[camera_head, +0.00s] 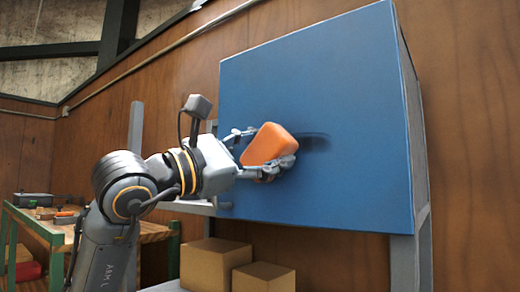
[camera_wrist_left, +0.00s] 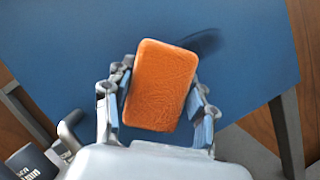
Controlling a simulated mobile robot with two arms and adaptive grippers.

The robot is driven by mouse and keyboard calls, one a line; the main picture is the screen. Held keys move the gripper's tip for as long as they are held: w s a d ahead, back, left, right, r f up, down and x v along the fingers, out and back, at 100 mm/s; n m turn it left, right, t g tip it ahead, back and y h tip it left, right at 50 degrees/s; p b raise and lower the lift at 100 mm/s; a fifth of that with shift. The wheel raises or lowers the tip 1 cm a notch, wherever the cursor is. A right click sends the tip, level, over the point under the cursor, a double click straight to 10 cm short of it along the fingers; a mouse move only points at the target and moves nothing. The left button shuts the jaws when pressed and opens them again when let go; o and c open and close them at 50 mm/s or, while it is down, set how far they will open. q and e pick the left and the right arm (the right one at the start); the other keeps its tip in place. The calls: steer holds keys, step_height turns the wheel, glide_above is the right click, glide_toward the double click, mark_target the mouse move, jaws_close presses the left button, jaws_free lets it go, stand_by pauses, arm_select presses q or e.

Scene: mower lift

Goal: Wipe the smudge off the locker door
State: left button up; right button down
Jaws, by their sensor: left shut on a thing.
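The locker door (camera_head: 330,90) is a flat blue panel facing me in the head view; it also fills much of the left wrist view (camera_wrist_left: 80,55). A dark smudge (camera_head: 316,142) shows on it just right of the sponge; in the left wrist view the smudge (camera_wrist_left: 203,42) shows beyond the sponge's upper right corner. My left gripper (camera_head: 262,152) is shut on an orange sponge (camera_head: 268,144), which sits tilted between the fingers (camera_wrist_left: 158,88). The sponge is in front of the door; I cannot tell whether it touches. It may hide part of the smudge. My right gripper is not in view.
The locker stands on a grey frame (camera_head: 404,262). Two cardboard boxes (camera_head: 214,265) sit below it. A workbench (camera_head: 40,222) with green legs and several items stands at the left. A wooden wall (camera_head: 475,120) is behind.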

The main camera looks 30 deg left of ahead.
mark_target(280, 150)
arm_select(q)
steer(key=shift+s+d, duration=0.15)
steer(key=shift+d, duration=1.75)
steer(key=shift+s+d+p, duration=0.15)
steer(key=shift+d+p, duration=0.15)
steer(key=shift+d, duration=2.8)
steer(key=shift+s+d+b, duration=0.2)
steer(key=shift+d+b, duration=0.2)
steer(key=shift+d, duration=1.35)
steer(key=shift+a+b, duration=0.1)
steer(key=shift+b, duration=0.25)
steer(key=shift+w+a+b, duration=0.15)
steer(key=shift+a+b, duration=0.25)
steer(key=shift+a, duration=1.05)
steer(key=shift+w+a+b, duration=0.1)
steer(key=shift+a+b, duration=0.3)
steer(key=shift+a, duration=1)
steer(key=shift+w+a+b, duration=0.15)
steer(key=shift+a, duration=1.45)
steer(key=shift+w+a+b, duration=0.1)
steer(key=shift+a+b, duration=0.05)
steer(key=shift+a, duration=1.45)
steer(key=shift+w+a, duration=0.1)
steer(key=shift+a, duration=1.25)
steer(key=shift+d, duration=0.1)
